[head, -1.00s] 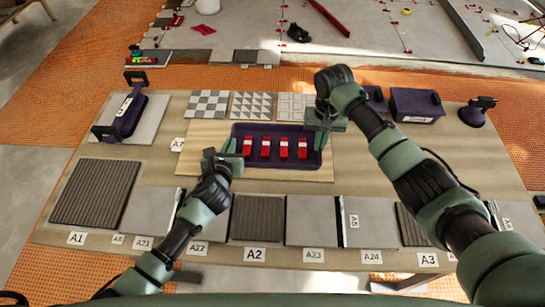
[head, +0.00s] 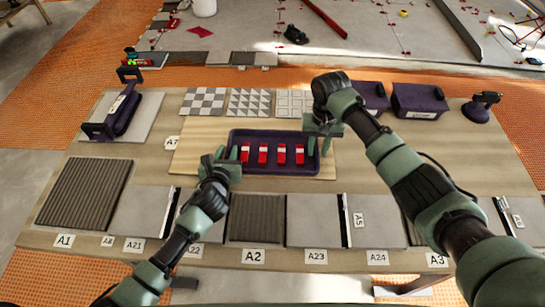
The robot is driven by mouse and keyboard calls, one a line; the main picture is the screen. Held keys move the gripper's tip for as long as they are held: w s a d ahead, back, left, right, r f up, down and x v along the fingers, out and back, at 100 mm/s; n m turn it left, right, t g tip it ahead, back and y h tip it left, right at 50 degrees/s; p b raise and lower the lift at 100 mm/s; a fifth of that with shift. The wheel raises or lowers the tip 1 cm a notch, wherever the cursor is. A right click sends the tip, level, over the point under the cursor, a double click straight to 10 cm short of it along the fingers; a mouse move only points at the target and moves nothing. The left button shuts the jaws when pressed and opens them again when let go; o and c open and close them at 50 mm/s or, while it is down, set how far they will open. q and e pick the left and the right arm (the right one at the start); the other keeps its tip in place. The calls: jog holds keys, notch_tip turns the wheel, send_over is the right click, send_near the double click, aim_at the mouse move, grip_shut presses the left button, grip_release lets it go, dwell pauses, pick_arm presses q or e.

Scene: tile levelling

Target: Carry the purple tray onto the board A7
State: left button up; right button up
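The purple tray (head: 275,170) rests level on the pale wooden board A7 (head: 200,158), right of that board's middle. The tray holds several red and white blocks (head: 263,153). My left gripper (head: 227,153) is at the tray's left end, its fingers apart on either side of the end wall. My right gripper (head: 318,146) is at the right end, fingers likewise apart around the wall, below my wrist. Both look open, though the exact gap to the wall is too small to see. The label A7 (head: 172,142) shows at the board's left edge.
Patterned tiles (head: 205,101) lie behind the board. A purple carrier with handles (head: 120,112) stands at left, purple boxes (head: 420,99) and a purple tool (head: 482,106) at back right. Grey and ribbed slabs (head: 257,218) line the table's front.

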pick_arm(q)
jog(key=v, duration=1.2)
pick_arm(e)
jog(key=shift+r, duration=0.1)
notch_tip(320, 180, up, 12)
dwell(0.6)
